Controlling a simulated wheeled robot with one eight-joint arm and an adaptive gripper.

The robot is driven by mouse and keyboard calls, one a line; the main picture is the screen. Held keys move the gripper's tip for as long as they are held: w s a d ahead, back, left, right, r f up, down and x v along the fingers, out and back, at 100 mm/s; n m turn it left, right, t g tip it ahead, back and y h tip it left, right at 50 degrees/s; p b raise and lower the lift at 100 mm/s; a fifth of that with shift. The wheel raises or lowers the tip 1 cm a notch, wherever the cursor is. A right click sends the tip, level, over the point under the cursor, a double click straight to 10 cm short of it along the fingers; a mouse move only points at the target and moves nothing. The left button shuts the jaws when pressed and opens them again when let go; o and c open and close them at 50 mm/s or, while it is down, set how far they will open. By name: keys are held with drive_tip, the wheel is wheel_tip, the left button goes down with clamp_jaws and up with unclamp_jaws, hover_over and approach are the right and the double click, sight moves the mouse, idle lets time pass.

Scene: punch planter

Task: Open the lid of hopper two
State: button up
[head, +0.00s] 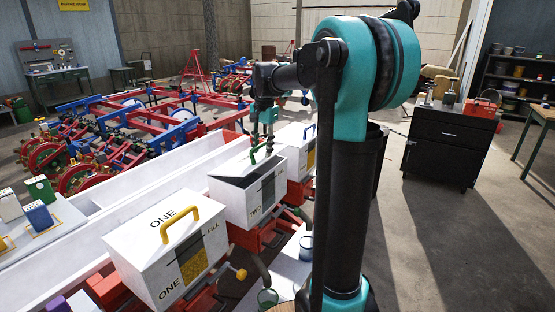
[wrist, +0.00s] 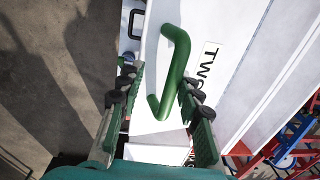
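Hopper two (head: 240,205) is a white box behind hopper one. Its lid (head: 228,168) looks partly raised, with a dark gap showing beneath it on the near side. A green handle (wrist: 177,70) is fixed on the lid, beside a "TWO" label (wrist: 211,58). My gripper (wrist: 160,85) is over the handle with its fingers spread on either side of it; the right finger is close to the bar. In the head view my gripper (head: 262,145) is above hopper two, and contact with the handle cannot be made out clearly.
Hopper one (head: 165,245), with a yellow handle (head: 180,222), stands nearer and looks closed. Another white hopper (head: 297,140) stands beyond hopper two. A long white beam (head: 120,215) runs along the left. Open floor (head: 440,240) lies to the right, before a black cabinet (head: 445,148).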

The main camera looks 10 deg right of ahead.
drive_tip(key=shift+s+d+f+t+y, duration=0.2)
drive_tip(key=shift+s+d+f, duration=0.05)
drive_tip(key=shift+f, duration=0.2)
drive_tip(key=shift+s+d+f+t+y, duration=0.2)
drive_tip(key=shift+f, duration=0.25)
wheel_tip(320, 180, up, 17)
drive_tip(key=s+d, duration=0.2)
drive_tip(key=s+f+n, duration=0.1)
drive_tip(key=s+f, duration=0.1)
drive_tip(key=f, duration=0.6)
drive_tip(key=s+f+n+t, duration=0.1)
drive_tip(key=s+f+n, duration=0.1)
drive_tip(key=f, duration=0.5)
drive_tip(key=shift+s+d+f+n+h, duration=0.3)
drive_tip(key=shift+s+f, duration=0.1)
drive_tip(key=shift+s, duration=0.35)
drive_tip(key=shift+c, duration=0.4)
